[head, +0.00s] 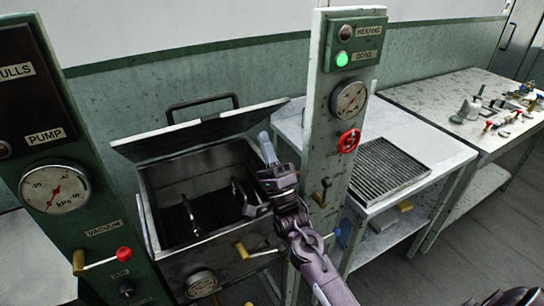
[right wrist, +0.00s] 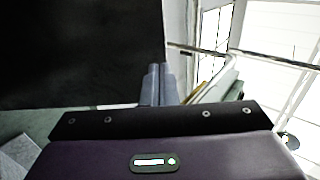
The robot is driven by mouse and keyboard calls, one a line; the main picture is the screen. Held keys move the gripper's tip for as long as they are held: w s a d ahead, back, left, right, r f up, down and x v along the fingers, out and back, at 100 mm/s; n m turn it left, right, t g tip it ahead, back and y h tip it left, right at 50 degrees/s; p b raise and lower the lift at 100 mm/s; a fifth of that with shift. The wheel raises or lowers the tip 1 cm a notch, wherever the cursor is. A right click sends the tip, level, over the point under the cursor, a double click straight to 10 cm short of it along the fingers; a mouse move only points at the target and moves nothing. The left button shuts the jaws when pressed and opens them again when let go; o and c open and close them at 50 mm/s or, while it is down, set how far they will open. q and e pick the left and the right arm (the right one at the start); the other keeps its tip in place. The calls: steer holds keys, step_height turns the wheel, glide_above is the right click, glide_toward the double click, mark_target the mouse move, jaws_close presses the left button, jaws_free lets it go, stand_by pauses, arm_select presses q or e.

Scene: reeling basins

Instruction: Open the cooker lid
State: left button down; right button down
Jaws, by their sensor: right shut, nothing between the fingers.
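The cooker (head: 195,240) is a grey metal box at centre left with a gauge on its front. Its lid (head: 200,130) is raised and tilted up toward the back, so the box's dark inside shows from above. A dark bar handle (head: 203,98) stands at the lid's far edge. My right gripper (head: 264,142) is shut and empty at the box's right side, near the lid's right end. I cannot tell whether it touches the lid. In the right wrist view its closed fingers (right wrist: 158,84) point at a large dark surface, perhaps the lid. My left gripper is out of view.
A green panel (head: 85,230) with gauge and red-knobbed lever stands at left. A pale post (head: 325,110) with a lit green lamp, gauge and red valve wheel (head: 349,141) stands close right of my gripper. Benches with a grate (head: 388,170) lie beyond.

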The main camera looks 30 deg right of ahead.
mark_target(255, 111)
steer(key=p+x, duration=0.2)
steer(key=x, duration=0.2)
steer(key=shift+w+r, duration=0.1)
steer(key=shift+r, duration=0.2)
steer(key=shift+w, duration=0.15)
